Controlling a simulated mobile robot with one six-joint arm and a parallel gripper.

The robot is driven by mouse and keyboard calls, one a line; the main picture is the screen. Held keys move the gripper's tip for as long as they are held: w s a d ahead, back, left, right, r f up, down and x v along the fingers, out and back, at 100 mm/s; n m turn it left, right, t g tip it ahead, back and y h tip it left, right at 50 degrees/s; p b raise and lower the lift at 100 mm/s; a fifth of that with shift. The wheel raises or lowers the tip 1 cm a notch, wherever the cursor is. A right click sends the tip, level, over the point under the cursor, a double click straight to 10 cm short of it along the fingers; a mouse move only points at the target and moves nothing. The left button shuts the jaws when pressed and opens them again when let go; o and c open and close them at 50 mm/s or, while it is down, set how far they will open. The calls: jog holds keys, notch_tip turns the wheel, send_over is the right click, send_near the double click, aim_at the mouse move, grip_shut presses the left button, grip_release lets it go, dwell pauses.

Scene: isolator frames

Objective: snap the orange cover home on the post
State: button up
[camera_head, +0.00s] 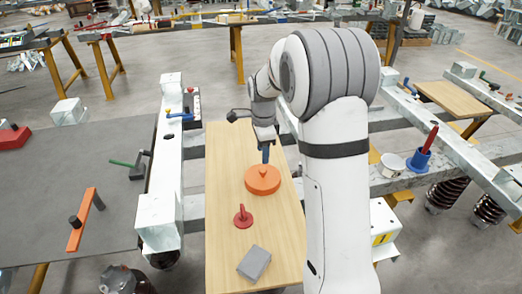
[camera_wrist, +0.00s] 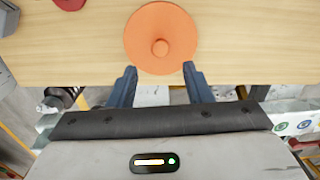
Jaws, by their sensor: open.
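The orange cover (camera_head: 262,180) is a round disc with a small knob in its middle. It lies on the wooden board, and the wrist view shows it from above (camera_wrist: 160,25). My gripper (camera_head: 266,158) is open and empty. In the wrist view its two dark blue fingers (camera_wrist: 160,71) point toward the cover's near edge, apart from each other, with the knob beyond the tips. I cannot tell whether they touch the cover. Dark ribbed posts (camera_head: 447,194) stand at the right under the metal frame; I cannot tell which post is meant.
On the wooden board (camera_head: 225,160) lie a red knobbed piece (camera_head: 243,217) and a grey block (camera_head: 254,263). Metal rails (camera_head: 165,170) flank the board. A blue holder with a red handle (camera_head: 419,160) and a white cup (camera_head: 392,164) are at right. The board's far end is clear.

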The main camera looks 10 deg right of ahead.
aim_at(263, 169)
notch_tip(263, 169, down, 10)
jog(key=b, duration=0.6)
jog(key=shift+b, duration=0.3)
jog(key=shift+s+f, duration=0.3)
jog(key=shift+f, duration=0.05)
jog(key=shift+s, duration=0.15)
grip_shut()
jog(key=shift+b, duration=0.3)
dwell(0.5)
jog(key=shift+r, duration=0.1)
jog(key=r+p, duration=0.1)
jog(key=w+r+p, duration=0.1)
jog(key=r+p, duration=0.1)
jog(key=shift+r+p, duration=1.75)
jog(key=shift+r, duration=0.8)
jog(key=shift+s+f, duration=0.1)
